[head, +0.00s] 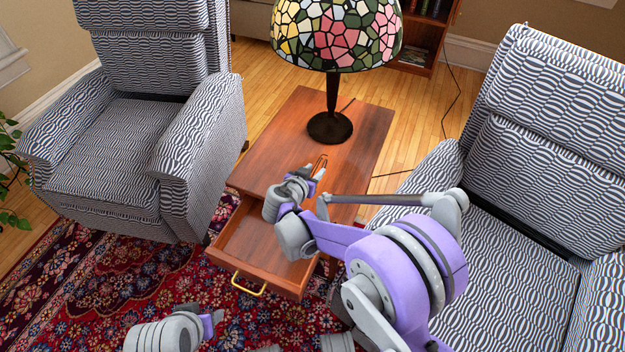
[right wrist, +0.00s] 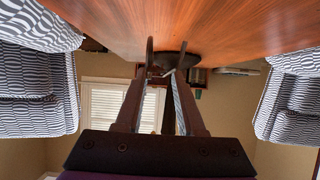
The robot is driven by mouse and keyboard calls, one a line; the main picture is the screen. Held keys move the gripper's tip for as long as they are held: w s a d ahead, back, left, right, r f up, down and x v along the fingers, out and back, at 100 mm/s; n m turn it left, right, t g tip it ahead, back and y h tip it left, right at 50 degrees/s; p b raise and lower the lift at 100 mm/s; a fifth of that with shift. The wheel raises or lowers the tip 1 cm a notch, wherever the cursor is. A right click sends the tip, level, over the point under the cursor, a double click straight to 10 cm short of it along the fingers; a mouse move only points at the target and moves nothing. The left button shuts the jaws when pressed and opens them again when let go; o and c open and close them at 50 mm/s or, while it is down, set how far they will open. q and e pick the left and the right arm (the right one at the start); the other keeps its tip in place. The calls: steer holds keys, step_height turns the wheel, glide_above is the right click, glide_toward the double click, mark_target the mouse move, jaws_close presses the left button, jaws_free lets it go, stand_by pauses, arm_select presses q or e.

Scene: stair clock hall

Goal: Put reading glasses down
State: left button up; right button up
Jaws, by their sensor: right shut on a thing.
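My right gripper (head: 317,172) is over the front part of the wooden side table (head: 277,140), low and close to its top. It is shut on the reading glasses (head: 323,160), of which only a thin orange-brown outline shows past the fingers. I cannot tell whether the glasses touch the table top. In the right wrist view, the two fingers (right wrist: 166,62) point towards the lamp base, with a small thin piece of the glasses (right wrist: 168,72) between them. Part of my left arm shows at the bottom left of the head view; its fingers do not show.
A stained-glass lamp (head: 331,127) stands at the back of the table. The table's drawer (head: 247,246) is pulled open and looks empty. Patterned armchairs stand at the left (head: 115,145) and right (head: 545,170). The table top left of the gripper is clear.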

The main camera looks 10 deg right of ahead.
step_height(320, 180, down, 4)
steer(key=shift+r+b, duration=0.1)
steer(key=shift+b, duration=0.45)
steer(key=shift+r, duration=0.1)
steer(key=o, duration=0.3)
steer(key=shift+f, duration=0.2)
steer(key=o, duration=0.5)
steer(key=shift+c, duration=0.2)
